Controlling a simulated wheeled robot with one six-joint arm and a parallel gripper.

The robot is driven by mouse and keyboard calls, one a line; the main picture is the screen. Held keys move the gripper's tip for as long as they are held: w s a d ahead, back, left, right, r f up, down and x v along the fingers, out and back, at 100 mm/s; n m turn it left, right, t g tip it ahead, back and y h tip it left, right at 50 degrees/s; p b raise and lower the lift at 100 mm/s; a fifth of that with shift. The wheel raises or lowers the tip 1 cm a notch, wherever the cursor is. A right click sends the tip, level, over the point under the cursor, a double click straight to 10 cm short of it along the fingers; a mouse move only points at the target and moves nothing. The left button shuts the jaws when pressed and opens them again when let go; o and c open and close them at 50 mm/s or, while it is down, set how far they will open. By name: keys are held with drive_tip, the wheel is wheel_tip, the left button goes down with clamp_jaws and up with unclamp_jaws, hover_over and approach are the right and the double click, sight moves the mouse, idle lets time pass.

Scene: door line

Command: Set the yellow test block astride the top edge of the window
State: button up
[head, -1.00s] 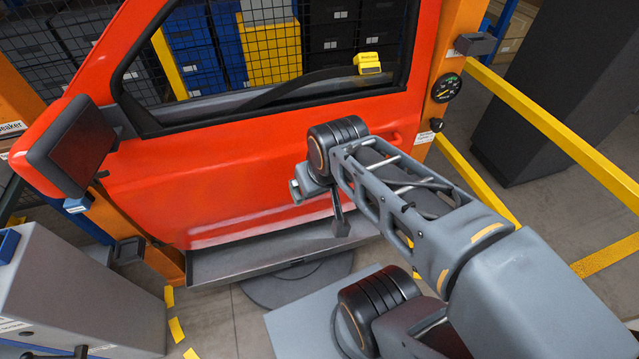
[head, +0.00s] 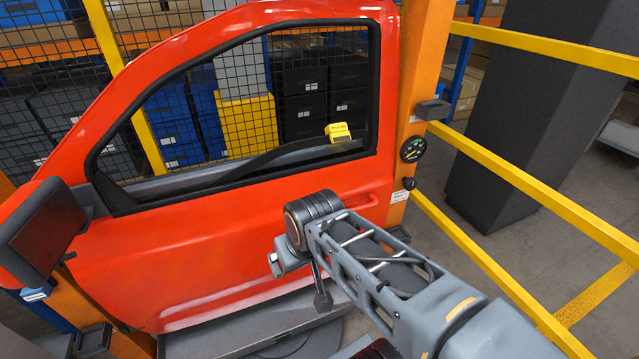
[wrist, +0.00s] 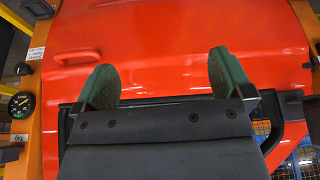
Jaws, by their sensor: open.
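The yellow test block (head: 338,132) sits on the dark top edge of the window (head: 262,160), near its right end in the head view. It appears to straddle that edge, though its far side is hidden. The window is low in the frame of the red door (head: 230,225). My gripper (wrist: 165,78) is open and empty, its two green fingers spread in front of the red door panel in the wrist view. In the head view my wrist is below the window, and the fingers are hard to make out. The block does not show in the wrist view.
An orange post with a round gauge (head: 412,149) and a dark box (head: 433,110) stands right of the door. Yellow rails (head: 520,180) run along the right. A dark mirror-like panel (head: 45,235) juts out at left. Wire mesh and shelves are behind.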

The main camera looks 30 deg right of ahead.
drive_tip(key=w+d+f+m+t+h+b, duration=0.15)
drive_tip(key=w+d, duration=0.25)
drive_tip(key=d, duration=0.6)
drive_tip(key=w+d+f+m+h+b, duration=0.1)
drive_tip(key=w+d+f+m+h, duration=0.15)
drive_tip(key=d, duration=0.75)
drive_tip(key=w+d+f+m+t+h+b, duration=0.1)
drive_tip(key=w+d+m+h, duration=0.2)
drive_tip(key=d, duration=0.7)
drive_tip(key=n+t+y, duration=0.4)
drive_tip(key=n+t, duration=0.1)
drive_tip(key=t, duration=0.6)
approach(339, 126)
drive_tip(key=w, duration=0.4)
drive_tip(key=shift+d+p, duration=0.2)
drive_tip(key=shift+p, duration=0.15)
drive_tip(key=shift+w+d+p, duration=0.2)
drive_tip(key=shift+w+p, duration=0.1)
drive_tip(key=shift+w, duration=0.75)
drive_tip(key=shift+w+d+p, duration=0.2)
drive_tip(key=shift+w+p, duration=0.15)
drive_tip(key=shift+w, duration=0.65)
drive_tip(key=shift+w+d+p, duration=0.2)
drive_tip(key=shift+w+p, duration=0.1)
drive_tip(key=shift+w, duration=0.75)
drive_tip(key=shift+c, duration=0.4)
